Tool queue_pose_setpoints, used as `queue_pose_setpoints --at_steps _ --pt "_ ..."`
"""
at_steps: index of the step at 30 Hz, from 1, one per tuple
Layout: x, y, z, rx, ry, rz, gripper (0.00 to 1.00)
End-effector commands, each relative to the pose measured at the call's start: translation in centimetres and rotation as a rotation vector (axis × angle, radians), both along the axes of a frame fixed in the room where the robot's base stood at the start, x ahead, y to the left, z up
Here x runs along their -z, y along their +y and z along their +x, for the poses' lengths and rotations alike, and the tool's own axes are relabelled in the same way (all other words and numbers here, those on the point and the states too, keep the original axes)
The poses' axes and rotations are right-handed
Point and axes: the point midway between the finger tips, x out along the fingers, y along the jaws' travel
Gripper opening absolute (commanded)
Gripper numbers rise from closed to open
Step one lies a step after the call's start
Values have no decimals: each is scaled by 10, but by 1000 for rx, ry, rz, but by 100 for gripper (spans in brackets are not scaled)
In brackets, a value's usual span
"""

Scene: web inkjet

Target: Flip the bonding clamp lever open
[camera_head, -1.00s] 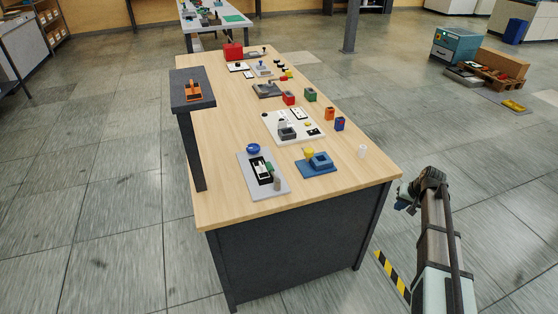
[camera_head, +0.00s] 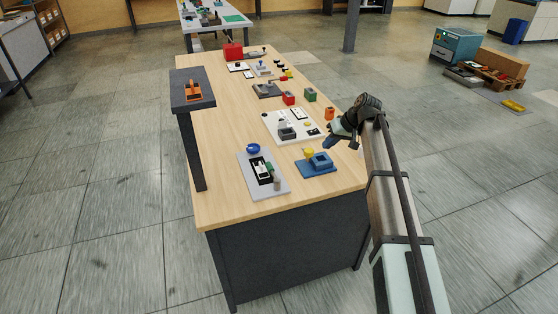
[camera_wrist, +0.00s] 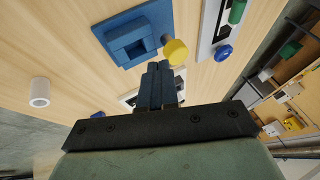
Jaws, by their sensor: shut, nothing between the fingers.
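I cannot tell for sure which fixture is the bonding clamp. One candidate is the blue fixture (camera_head: 318,163) near the table's front right, with a yellow knob (camera_head: 308,152) at its back left. In the wrist view the blue fixture (camera_wrist: 128,40) and yellow knob (camera_wrist: 175,51) lie beyond my fingers. Another candidate is the grey plate (camera_head: 281,188) to its left, with black, white and green parts, a brown post (camera_head: 277,183) and a blue knob (camera_head: 253,148). My gripper (camera_head: 327,146) is shut and empty above the table's right side. It also shows in the wrist view (camera_wrist: 158,66).
A white board (camera_head: 277,123) with a grey block lies behind the blue fixture. An orange block (camera_head: 330,113) stands near my gripper. A white cylinder (camera_wrist: 39,92) shows in the wrist view. A dark raised stand (camera_head: 192,88) rises at the table's left edge. The front left tabletop is clear.

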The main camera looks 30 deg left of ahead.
Motion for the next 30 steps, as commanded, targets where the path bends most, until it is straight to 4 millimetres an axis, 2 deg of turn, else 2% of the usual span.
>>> queue_pose_setpoints --at_steps 1,3,9,13,23,30 --pt "-6 18 -10 -38 2 5 0" --pt "-11 36 -22 -81 7 12 0" --pt "-22 67 -45 -160 15 23 0" --pt "-24 74 -50 -177 16 27 0" --pt "-24 74 -50 -179 17 27 0" --pt "-10 82 -51 -178 18 26 0"
